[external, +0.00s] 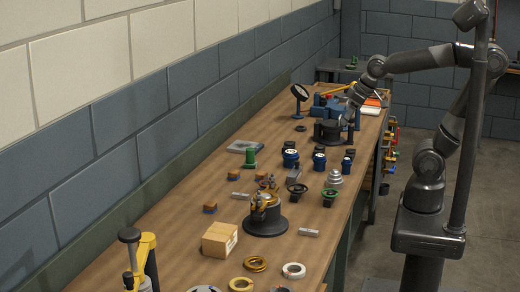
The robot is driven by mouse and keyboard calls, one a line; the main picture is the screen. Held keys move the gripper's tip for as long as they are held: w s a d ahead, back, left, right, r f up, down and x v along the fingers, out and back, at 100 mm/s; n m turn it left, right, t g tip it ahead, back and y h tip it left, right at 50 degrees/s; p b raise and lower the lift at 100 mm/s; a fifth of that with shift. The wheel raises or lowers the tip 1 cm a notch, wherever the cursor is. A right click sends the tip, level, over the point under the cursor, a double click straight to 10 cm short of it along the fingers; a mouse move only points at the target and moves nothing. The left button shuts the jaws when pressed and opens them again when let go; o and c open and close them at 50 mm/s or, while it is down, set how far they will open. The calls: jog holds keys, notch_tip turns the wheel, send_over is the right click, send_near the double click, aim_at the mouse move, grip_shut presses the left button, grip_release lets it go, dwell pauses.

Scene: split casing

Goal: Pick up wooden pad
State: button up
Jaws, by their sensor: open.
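Small brown wood-coloured pieces with bluish undersides lie on the bench, one (210,207) at the left and another (261,175) farther back. A larger pale wooden block (219,240) sits nearer the camera. I cannot tell for certain which of these is the wooden pad. My gripper (347,118) is at the far part of the bench, pointing down beside a black round casing (328,132). It is open, small and dark in this view, and its fingertips are hard to make out. It is well away from the brown pieces.
A long wooden bench (180,258) runs along the block wall. A brass-coloured part on a black round base (266,222) stands mid-bench.

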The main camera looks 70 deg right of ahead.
jog(key=w+a+f, duration=0.1)
jog(key=w+f, duration=0.1)
jog(key=w, duration=0.5)
jog(key=w+a+f, duration=0.1)
jog(key=w+f, duration=0.1)
jog(key=w, duration=0.5)
jog(key=m+g, duration=0.1)
send_near(262, 173)
jog(key=x, duration=0.4)
jog(key=shift+w+f, duration=0.1)
jog(key=shift+w, duration=0.25)
jog(key=shift+s+x, duration=0.15)
jog(key=shift+x, duration=1.15)
jog(key=shift+s+x, duration=0.1)
jog(key=shift+x, duration=1.2)
jog(key=shift+c, duration=0.4)
jog(key=c, duration=1)
